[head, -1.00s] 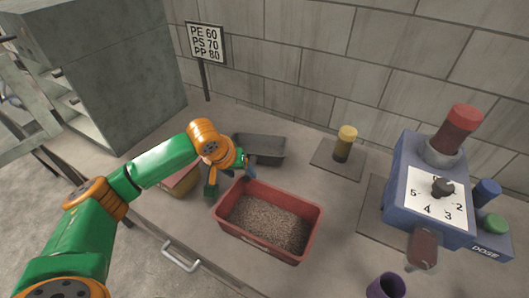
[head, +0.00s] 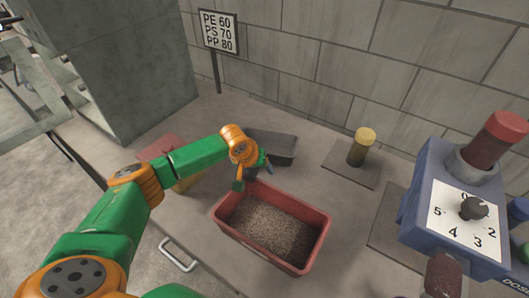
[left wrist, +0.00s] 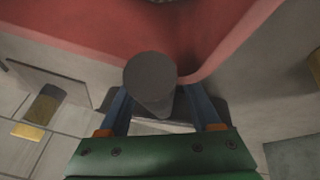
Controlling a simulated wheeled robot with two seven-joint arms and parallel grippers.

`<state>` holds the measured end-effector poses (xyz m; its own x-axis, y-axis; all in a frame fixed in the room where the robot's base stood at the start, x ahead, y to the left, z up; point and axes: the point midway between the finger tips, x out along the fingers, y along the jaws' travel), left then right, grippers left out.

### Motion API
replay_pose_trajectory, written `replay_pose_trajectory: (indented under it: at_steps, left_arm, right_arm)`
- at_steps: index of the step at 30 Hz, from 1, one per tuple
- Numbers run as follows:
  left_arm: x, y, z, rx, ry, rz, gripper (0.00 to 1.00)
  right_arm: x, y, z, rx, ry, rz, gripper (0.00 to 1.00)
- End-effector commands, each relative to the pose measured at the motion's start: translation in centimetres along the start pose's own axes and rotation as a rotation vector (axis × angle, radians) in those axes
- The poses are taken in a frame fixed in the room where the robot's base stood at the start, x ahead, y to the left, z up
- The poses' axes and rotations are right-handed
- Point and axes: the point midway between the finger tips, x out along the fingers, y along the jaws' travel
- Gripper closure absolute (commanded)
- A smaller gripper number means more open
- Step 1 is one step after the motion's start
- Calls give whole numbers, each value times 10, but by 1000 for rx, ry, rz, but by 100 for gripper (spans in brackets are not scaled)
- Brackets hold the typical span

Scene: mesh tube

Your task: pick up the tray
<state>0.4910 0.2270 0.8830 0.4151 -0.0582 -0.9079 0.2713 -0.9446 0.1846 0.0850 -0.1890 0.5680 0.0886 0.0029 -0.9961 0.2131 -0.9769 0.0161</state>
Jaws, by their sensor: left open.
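The red tray (head: 222,218), filled with brownish pellets, sits on the bench in the middle of the head view. Its red wall (left wrist: 90,25) fills the top of the left wrist view. My left gripper (head: 256,172) is at the tray's far left corner, its jaws open. In the left wrist view its two blue fingers (left wrist: 160,112) stand apart, with a grey round-ended thing showing between and above them. I cannot tell whether they touch the tray. My right gripper is not in view.
A dark grey bin (head: 272,146) stands just behind my left gripper. A yellow-topped cylinder (head: 361,147) stands on a mat, and a blue dosing machine (head: 430,205) with a dial is on the right. A reddish box (head: 163,147) lies partly behind my left arm. A drawer handle (head: 180,256) is at the front.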

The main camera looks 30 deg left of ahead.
Motion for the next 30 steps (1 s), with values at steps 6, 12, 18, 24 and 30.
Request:
replay_pose_trajectory:
  at_steps: [6,12,18,24,30]
  left_arm:
    - [1,0,1,-1,-1,0,36]
    - [3,-1,2,-2,-2,-1,36]
    - [4,-1,2,-1,-1,0,36]
    - [4,-1,2,-1,-1,0,68]
    - [4,-1,2,-1,-1,0,100]
  right_arm:
    - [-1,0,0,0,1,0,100]
    - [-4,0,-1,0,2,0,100]
    - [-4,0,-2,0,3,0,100]
    - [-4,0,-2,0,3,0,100]
    - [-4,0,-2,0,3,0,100]
